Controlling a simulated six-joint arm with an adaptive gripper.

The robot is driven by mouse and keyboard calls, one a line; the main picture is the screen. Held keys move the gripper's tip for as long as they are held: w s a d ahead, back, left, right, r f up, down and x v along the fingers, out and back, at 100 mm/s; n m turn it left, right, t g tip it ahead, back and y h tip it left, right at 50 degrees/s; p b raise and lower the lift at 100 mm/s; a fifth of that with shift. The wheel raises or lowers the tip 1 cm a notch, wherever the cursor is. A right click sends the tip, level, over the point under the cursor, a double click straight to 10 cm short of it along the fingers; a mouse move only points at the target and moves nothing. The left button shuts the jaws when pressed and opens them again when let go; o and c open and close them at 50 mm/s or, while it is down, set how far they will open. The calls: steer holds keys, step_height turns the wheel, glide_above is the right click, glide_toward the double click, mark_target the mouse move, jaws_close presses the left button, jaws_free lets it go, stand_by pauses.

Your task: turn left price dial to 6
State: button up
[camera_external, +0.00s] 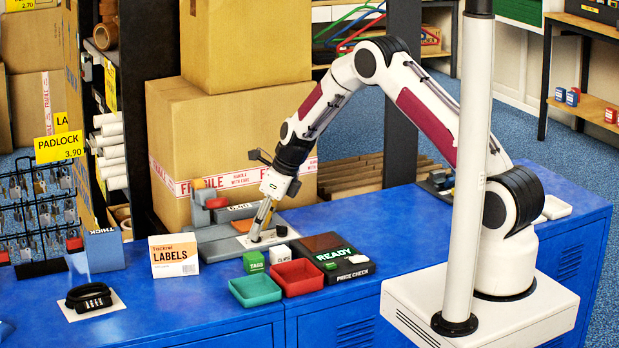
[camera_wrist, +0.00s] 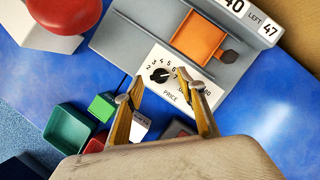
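The left price dial (camera_wrist: 159,75) is a small black knob on a white plate (camera_wrist: 181,60) marked PRICE. An arc of numbers from 2 to 6 is readable around it; its pointer setting is too small to tell. My gripper (camera_wrist: 161,80) is open, with one yellowish fingertip on each side of the knob and gaps visible between. Whether it touches the plate, I cannot tell.
The grey machine (camera_external: 215,240) carries a display (camera_wrist: 250,14) and an orange square (camera_wrist: 199,38). Green (camera_external: 255,290) and red (camera_external: 297,277) trays, a READY box (camera_external: 335,250) and a LABELS box (camera_external: 173,256) stand close by. Cartons (camera_external: 225,130) rise behind.

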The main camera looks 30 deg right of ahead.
steer(key=shift+w+a+f, duration=0.1)
steer(key=shift+f, duration=0.2)
steer(key=c, duration=1.1)
steer(key=shift+n, duration=0.6)
steer(key=shift+w+n+g+y, duration=0.1)
steer(key=shift+n+g+y, duration=0.3)
steer(key=shift+n, duration=0.5)
